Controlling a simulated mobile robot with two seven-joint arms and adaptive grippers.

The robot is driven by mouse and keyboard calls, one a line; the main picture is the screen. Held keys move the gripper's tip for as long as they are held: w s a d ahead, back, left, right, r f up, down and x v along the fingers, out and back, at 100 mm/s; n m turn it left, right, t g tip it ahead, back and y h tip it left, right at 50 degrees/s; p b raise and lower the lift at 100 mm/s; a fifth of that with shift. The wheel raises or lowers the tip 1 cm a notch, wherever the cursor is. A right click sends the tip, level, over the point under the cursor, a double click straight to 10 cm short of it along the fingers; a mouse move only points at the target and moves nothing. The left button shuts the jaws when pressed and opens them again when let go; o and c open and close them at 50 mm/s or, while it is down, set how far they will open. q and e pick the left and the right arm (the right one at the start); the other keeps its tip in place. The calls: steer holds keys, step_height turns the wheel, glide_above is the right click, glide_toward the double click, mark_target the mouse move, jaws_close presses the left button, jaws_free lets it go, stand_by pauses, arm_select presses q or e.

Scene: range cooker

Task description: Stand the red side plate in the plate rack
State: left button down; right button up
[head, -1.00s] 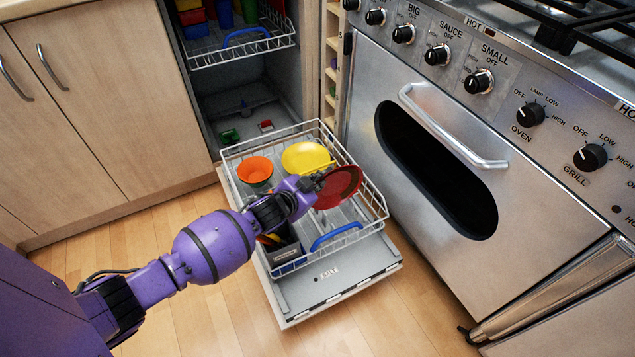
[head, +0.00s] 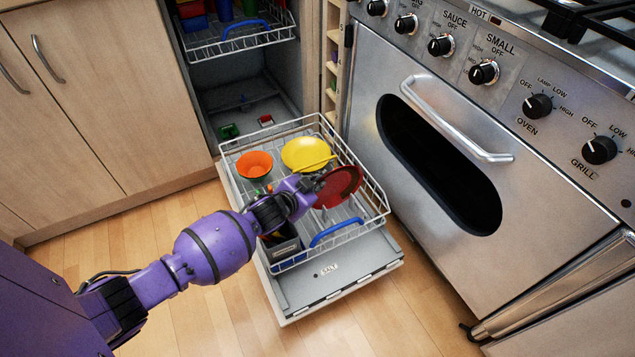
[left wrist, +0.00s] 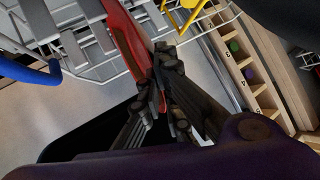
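The red side plate (head: 338,187) is tilted above the right part of the lower dishwasher rack (head: 352,238). In the left wrist view the red plate (left wrist: 125,38) shows nearly edge-on, its rim between the fingers. My left gripper (head: 314,184) is shut on the rim of the plate. The fingers also show in the left wrist view (left wrist: 160,82). Whether the plate touches the rack wires below is hard to tell. My right gripper is not in view.
An orange bowl (head: 254,165) and a yellow plate (head: 305,153) sit in the rack behind my gripper. A dark cutlery basket (head: 283,246) is below my wrist. The open dishwasher door lies underneath. The oven front (head: 420,200) stands close on the right.

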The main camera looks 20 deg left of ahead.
arm_select(q)
steer(key=shift+f+b, duration=0.65)
steer(key=shift+f, duration=0.45)
steer(key=c, duration=1.9)
jaws_free()
steer(key=shift+o, duration=0.2)
steer(key=shift+f, duration=0.1)
steer(key=shift+s, duration=0.1)
step_height(320, 180, up, 10)
steer(key=shift+r, duration=0.2)
